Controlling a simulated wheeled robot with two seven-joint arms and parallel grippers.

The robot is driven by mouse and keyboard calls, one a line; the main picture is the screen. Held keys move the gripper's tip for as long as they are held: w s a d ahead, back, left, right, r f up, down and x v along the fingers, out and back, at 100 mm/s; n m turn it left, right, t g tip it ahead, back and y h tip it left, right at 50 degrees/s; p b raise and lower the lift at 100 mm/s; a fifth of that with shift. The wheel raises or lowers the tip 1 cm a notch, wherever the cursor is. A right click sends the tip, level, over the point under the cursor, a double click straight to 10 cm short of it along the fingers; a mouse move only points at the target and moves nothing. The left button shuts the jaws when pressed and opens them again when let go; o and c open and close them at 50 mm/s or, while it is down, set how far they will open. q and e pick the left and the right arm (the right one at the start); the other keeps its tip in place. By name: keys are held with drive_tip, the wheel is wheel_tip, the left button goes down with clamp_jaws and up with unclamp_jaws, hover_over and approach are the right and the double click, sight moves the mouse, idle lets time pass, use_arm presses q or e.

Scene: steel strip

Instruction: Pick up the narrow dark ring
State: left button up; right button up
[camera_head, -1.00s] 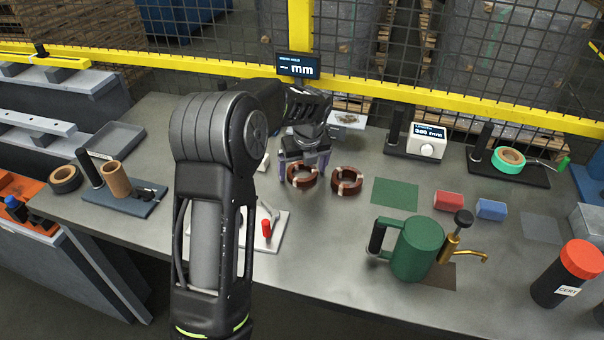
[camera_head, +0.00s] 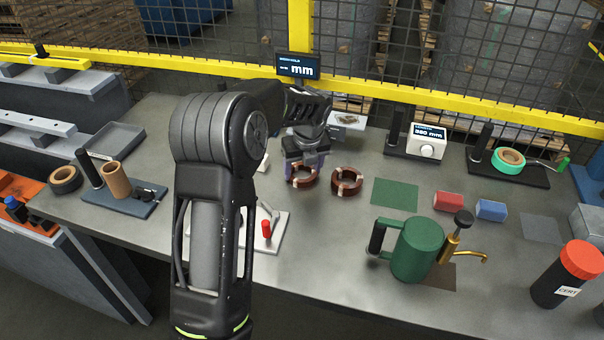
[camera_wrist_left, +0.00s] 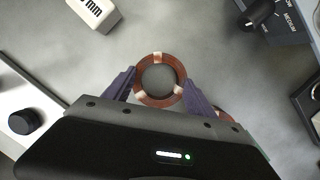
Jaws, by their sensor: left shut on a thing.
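A copper-brown ring (camera_head: 302,177) with pale bands lies on the steel bench. My left gripper (camera_head: 304,163) is shut on it, with a purple finger against each side. In the left wrist view the ring (camera_wrist_left: 160,98) sits between the two fingers (camera_wrist_left: 159,88), its front edge close to the gripper body. A second brown ring (camera_head: 347,182) with pale bands lies just to the right, apart from the fingers. A black ring (camera_head: 65,179) lies at the far left of the bench. My right gripper is not in view.
A green can (camera_head: 412,250) with a brass spout stands to the front right. A white board with a red-handled clamp (camera_head: 266,229) lies in front. A green mat (camera_head: 395,194) is bare.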

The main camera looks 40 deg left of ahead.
use_arm(q)
drive_tip(key=shift+r, duration=0.1)
wheel_tip(320, 180, up, 10)
drive_tip(key=b, duration=0.1)
idle(0.4)
idle(0.4)
